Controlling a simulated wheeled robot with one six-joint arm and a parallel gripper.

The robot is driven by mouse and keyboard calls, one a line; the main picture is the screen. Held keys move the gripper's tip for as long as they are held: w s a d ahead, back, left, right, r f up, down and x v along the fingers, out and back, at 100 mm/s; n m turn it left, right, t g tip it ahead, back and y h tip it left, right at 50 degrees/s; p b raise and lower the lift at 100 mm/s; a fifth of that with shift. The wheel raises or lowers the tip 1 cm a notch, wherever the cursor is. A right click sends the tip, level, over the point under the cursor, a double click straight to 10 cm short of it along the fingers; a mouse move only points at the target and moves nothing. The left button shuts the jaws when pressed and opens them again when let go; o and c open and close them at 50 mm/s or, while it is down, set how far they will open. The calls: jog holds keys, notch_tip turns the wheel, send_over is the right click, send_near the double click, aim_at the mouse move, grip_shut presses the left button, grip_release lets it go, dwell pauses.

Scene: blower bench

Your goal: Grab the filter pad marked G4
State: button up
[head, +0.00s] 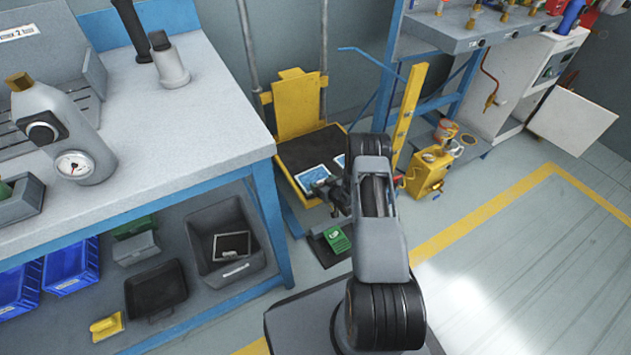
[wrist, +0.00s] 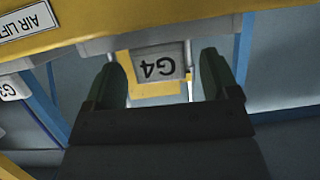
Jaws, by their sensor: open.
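A pale grey tab marked G4 (wrist: 160,64) hangs at a yellow edge in the wrist view, its lettering upside down. My gripper (wrist: 160,72) is open, with one dark green finger on each side of the tab and a gap on both sides. The jaws hold nothing. In the head view, my gripper (head: 328,190) is at the front edge of the yellow lift platform. A blue and white pad (head: 311,177) lies on that platform beside it; its marking is too small to read there. A second one (head: 340,160) is partly hidden by my arm.
A tab marked G3 (wrist: 14,88) is at the left of the wrist view, near an AIR LIFT label (wrist: 24,20). The yellow lift (head: 297,105) stands right of the workbench (head: 200,135). A green item (head: 337,239) is low beneath the platform.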

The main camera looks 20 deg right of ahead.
jog(key=c, duration=1)
jog(key=shift+c, duration=0.2)
